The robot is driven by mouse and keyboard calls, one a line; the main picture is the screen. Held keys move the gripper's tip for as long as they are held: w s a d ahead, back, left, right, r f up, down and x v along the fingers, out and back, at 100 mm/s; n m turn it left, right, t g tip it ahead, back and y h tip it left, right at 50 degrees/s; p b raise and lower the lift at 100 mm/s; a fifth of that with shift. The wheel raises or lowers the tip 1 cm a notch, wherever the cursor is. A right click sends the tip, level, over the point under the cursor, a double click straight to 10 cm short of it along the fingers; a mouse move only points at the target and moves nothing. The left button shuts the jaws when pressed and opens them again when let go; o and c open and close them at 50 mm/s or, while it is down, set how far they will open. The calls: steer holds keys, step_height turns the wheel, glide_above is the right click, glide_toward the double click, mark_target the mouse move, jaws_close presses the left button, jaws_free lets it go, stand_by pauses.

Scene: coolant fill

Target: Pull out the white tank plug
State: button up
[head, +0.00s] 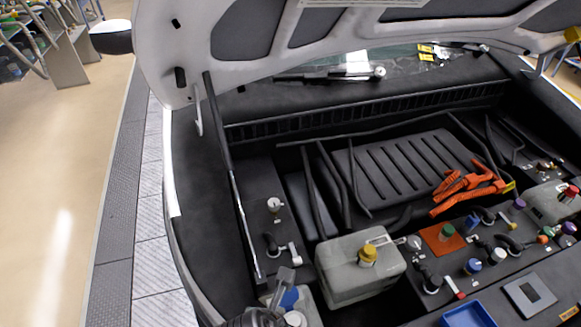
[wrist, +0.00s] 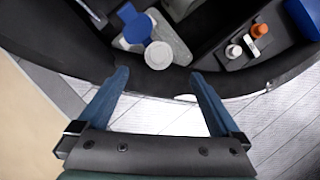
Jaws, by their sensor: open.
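A round white plug (wrist: 158,55) sits on a pale grey tank (wrist: 180,46) in the wrist view, beside a raised blue cap (wrist: 135,28). In the head view the white plug (head: 295,319) shows at the bottom edge, near the blue cap (head: 290,299), partly hidden by dark grey parts that look like my arm. My gripper (wrist: 159,76) is open and empty. Its two blue fingers are wide apart, and in the picture the plug lies just beyond and between their tips. I cannot tell the height gap.
A larger grey tank (head: 345,283) with a yellow cap (head: 367,256) stands to the right. Orange clamps (head: 468,190) lie on the engine cover. The raised hood (head: 250,45) overhangs the bay. The bay's dark rim (wrist: 165,80) runs close to the fingers.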

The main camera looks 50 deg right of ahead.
mark_target(294, 320)
steer(key=x, duration=1)
steer(key=shift+w+d+f, duration=0.1)
steer(key=shift+d+f, duration=0.1)
steer(key=shift+f, duration=0.15)
steer(key=c, duration=1.2)
steer(key=o, duration=0.6)
steer(key=c, duration=0.5)
steer(key=shift+r+p, duration=0.45)
steer(key=shift+p, duration=0.15)
steer(key=shift+r+p, duration=2.3)
steer(key=shift+p, duration=0.5)
